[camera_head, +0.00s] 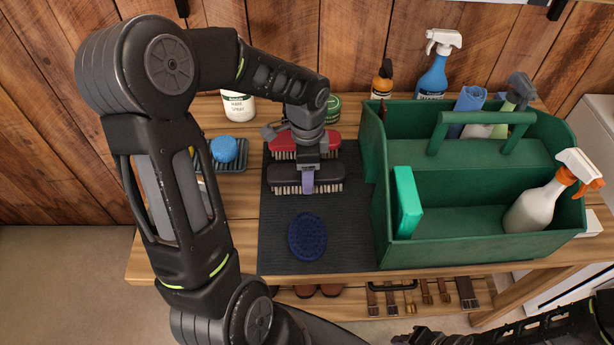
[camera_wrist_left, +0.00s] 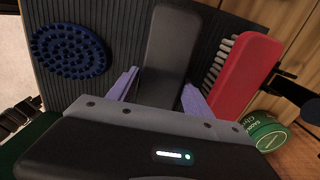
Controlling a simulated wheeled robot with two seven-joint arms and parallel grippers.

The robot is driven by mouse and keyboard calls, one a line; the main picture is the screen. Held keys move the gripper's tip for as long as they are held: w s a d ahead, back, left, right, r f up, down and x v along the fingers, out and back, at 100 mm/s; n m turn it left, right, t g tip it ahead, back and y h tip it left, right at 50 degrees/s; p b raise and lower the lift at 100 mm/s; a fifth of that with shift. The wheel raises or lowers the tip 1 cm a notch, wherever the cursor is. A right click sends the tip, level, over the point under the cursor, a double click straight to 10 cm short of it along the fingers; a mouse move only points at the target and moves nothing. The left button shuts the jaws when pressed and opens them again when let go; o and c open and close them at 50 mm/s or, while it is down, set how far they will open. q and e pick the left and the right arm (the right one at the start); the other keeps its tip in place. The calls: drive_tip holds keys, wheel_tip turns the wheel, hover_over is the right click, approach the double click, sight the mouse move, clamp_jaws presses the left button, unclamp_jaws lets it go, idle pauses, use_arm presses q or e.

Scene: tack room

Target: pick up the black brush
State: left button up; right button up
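The black brush (camera_head: 325,174) lies on the dark ribbed mat (camera_head: 275,245), its pale bristles toward the front. My left gripper (camera_head: 308,185) is lowered over the middle of it from above. In the left wrist view, the purple fingers of the left gripper (camera_wrist_left: 160,90) are apart, one on each side of the black brush (camera_wrist_left: 172,42). A small gap seems to show beside the brush, so they look open around it. My right arm shows at the bottom right of the head view; its gripper (camera_head: 415,338) is dark and partly cut off.
A red brush (camera_head: 325,139) lies close behind the black one. A blue oval curry comb (camera_head: 307,237) lies in front. A green tote (camera_head: 480,254) with bottles stands to the right. A blue sponge (camera_head: 223,149) sits on a tray at the left. A green tin (camera_head: 333,108) stands behind.

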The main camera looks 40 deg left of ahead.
use_arm(q)
drive_tip(key=c, duration=1.2)
drive_tip(key=shift+r, duration=0.1)
wheel_tip(320, 180, up, 10)
drive_tip(key=shift+f+b, duration=0.1)
drive_tip(key=shift+b, duration=0.5)
